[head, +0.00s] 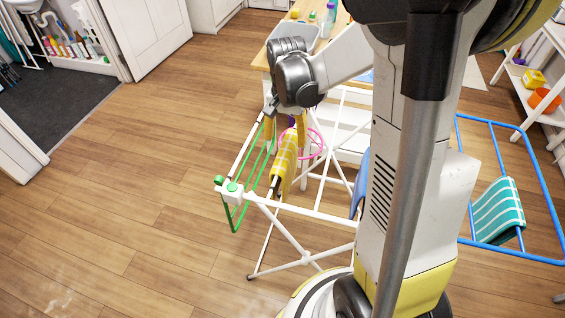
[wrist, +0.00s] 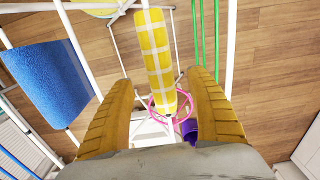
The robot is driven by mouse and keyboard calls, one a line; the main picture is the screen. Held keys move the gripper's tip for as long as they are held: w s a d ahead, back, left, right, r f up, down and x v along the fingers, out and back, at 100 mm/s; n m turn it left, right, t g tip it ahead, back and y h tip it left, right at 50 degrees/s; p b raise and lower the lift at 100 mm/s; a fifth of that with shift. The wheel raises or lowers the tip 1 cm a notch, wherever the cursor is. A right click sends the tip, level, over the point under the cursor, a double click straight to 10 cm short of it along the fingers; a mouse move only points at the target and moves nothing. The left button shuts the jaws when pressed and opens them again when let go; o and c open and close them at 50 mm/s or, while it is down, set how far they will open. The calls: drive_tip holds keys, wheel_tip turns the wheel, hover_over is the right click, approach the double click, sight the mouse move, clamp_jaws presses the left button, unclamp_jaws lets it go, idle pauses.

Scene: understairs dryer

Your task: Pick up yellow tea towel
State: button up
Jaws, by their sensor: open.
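The yellow tea towel (head: 285,152) with pale check lines hangs over a rail of the white drying rack (head: 290,209) in the head view. In the wrist view the towel (wrist: 157,50) runs down the middle as a narrow strip. My gripper (head: 285,118) is over the rack at the towel's upper end. In the wrist view my gripper (wrist: 161,77) is open, with one yellow finger on each side of the towel and visible gaps between. Its grip on the towel is not closed. The towel's far side is hidden.
The rack's green wing (head: 237,212) is left of the towel. A blue towel (wrist: 46,83) hangs to the left in the wrist view. A pink ring (head: 316,143) and a purple object (wrist: 188,130) are below. A teal striped towel (head: 498,212) hangs on the blue wing. Floor at left is clear.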

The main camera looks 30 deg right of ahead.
sight(286, 149)
wheel_tip(286, 149, down, 2)
drive_tip(key=shift+w+f, duration=0.1)
drive_tip(key=shift+f, duration=0.1)
drive_tip(key=f+b, duration=0.2)
drive_tip(key=f, duration=0.1)
drive_tip(key=f+b, duration=0.1)
drive_tip(key=f, duration=0.1)
drive_tip(key=shift+s+f, duration=0.15)
drive_tip(key=shift+s, duration=0.1)
clamp_jaws()
